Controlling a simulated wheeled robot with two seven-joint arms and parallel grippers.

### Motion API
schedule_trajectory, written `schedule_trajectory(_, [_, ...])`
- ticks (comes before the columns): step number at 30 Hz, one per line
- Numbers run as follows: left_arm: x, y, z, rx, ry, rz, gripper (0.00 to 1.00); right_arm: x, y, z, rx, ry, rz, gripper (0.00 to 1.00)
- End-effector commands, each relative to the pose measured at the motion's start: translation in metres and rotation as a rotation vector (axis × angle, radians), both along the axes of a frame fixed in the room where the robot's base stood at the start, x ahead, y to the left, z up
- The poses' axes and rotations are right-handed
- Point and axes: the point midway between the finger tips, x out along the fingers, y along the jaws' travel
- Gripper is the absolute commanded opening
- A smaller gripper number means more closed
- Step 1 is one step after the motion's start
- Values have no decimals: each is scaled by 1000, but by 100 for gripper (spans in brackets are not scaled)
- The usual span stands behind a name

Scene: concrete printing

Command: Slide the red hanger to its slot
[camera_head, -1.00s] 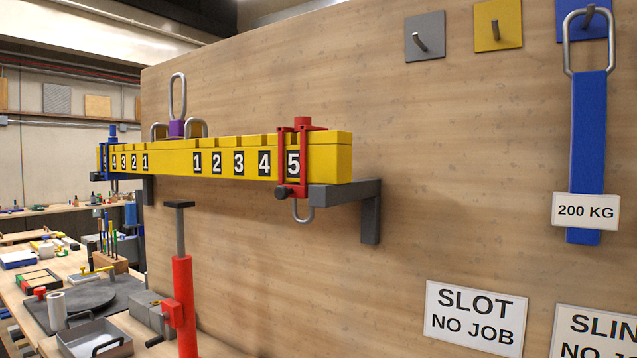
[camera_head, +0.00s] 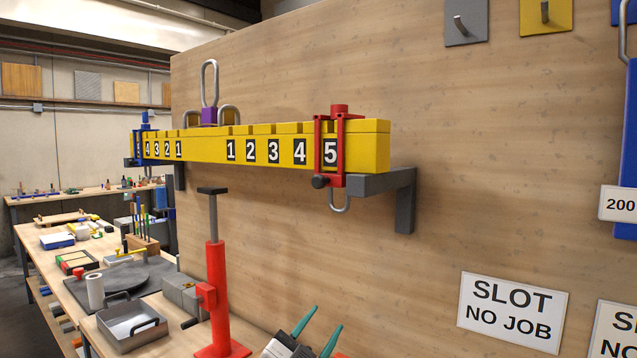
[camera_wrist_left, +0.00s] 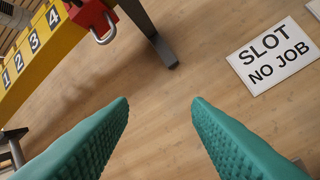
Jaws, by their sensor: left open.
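The red hanger (camera_head: 330,150) sits around the yellow beam (camera_head: 205,145) at the slot marked 5 on the right side, with a grey hook loop below it. In the left wrist view the red hanger (camera_wrist_left: 91,17) shows at the top left, cut by the frame edge. My left gripper (camera_head: 322,328) is at the bottom of the head view, below the hanger and apart from it. Its teal fingers are open and empty, also in the left wrist view (camera_wrist_left: 160,110). My right gripper is not in view.
A grey bracket (camera_head: 405,195) holds the beam's right end on the wooden panel. A blue hanger (camera_head: 146,135) sits at the beam's left end. A red jack stand (camera_head: 216,290) rises below the beam. A SLOT NO JOB sign (camera_head: 512,312) is at lower right.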

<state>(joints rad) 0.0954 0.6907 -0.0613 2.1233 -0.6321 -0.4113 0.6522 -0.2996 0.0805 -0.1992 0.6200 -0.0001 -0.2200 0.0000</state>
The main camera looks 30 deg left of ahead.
Motion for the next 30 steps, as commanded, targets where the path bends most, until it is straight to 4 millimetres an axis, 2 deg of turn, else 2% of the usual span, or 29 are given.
schedule_trajectory(1, [6,1,45,107,-106,-57,44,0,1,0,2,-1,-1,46])
schedule_trajectory(3, [8,-2,92,250,-206,-148,44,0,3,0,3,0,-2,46])
schedule_trajectory(6, [4,-2,146,469,-274,-255,44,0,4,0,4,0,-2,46])
schedule_trajectory(8, [0,3,173,604,-270,-300,44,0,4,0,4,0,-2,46])
schedule_trajectory(12, [-13,35,217,854,-155,-330,44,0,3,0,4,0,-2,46])
schedule_trajectory(15, [-25,65,238,954,-41,-303,44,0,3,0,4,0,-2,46])
schedule_trajectory(18, [-36,88,250,999,50,-271,44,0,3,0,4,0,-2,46])
schedule_trajectory(21, [-41,101,255,1015,100,-253,44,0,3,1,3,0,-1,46])
schedule_trajectory(26, [-32,98,258,1015,113,-255,44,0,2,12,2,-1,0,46])
schedule_trajectory(30, [-10,85,262,1014,109,-257,44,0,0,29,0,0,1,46])
